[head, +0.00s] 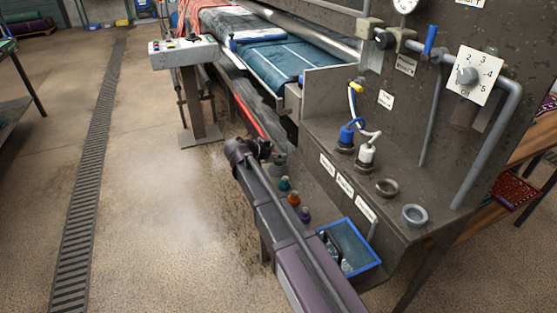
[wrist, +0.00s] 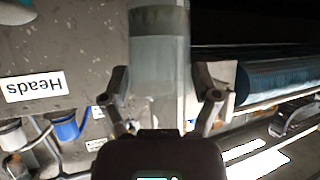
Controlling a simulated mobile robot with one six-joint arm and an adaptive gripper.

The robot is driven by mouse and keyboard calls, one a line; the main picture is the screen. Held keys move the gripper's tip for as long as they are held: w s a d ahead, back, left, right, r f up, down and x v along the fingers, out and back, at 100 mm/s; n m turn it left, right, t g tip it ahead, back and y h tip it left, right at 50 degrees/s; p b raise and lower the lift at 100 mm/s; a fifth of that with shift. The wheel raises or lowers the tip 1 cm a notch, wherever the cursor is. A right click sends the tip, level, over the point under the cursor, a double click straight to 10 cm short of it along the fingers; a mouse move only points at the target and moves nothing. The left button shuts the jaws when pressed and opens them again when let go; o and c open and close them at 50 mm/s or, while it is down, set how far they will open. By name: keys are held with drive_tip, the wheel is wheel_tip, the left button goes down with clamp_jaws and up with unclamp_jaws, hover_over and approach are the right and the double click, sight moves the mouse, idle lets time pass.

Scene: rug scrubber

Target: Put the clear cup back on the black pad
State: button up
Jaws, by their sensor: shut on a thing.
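In the wrist view my gripper (wrist: 166,92) is shut on the clear cup (wrist: 160,58), a see-through greyish cylinder with one finger on each side. A dark band crosses the cup near the top of that view; I cannot tell whether it is on the cup or seen through it. In the head view my gripper (head: 262,149) is at the far end of my arm, beside the grey machine's lower shelf, and the cup cannot be made out there. I cannot pick out the black pad for certain in either view.
Small bottles, teal (head: 284,184), orange (head: 293,199) and purple (head: 304,214), stand along the shelf beside my arm. A blue-rimmed bin (head: 371,245) holds several bottles. Above are blue (head: 347,135) and white (head: 366,153) hose fittings. Open floor (head: 150,190) lies left.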

sight(273, 158)
drive_tip(key=shift+w+a, duration=0.25)
drive_tip(key=shift+w, duration=0.1)
drive_tip(key=shift+f+b, duration=1.8)
drive_tip(key=shift+f, duration=0.15)
drive_tip(key=o, duration=1.1)
drive_tip(key=shift+r, duration=0.25)
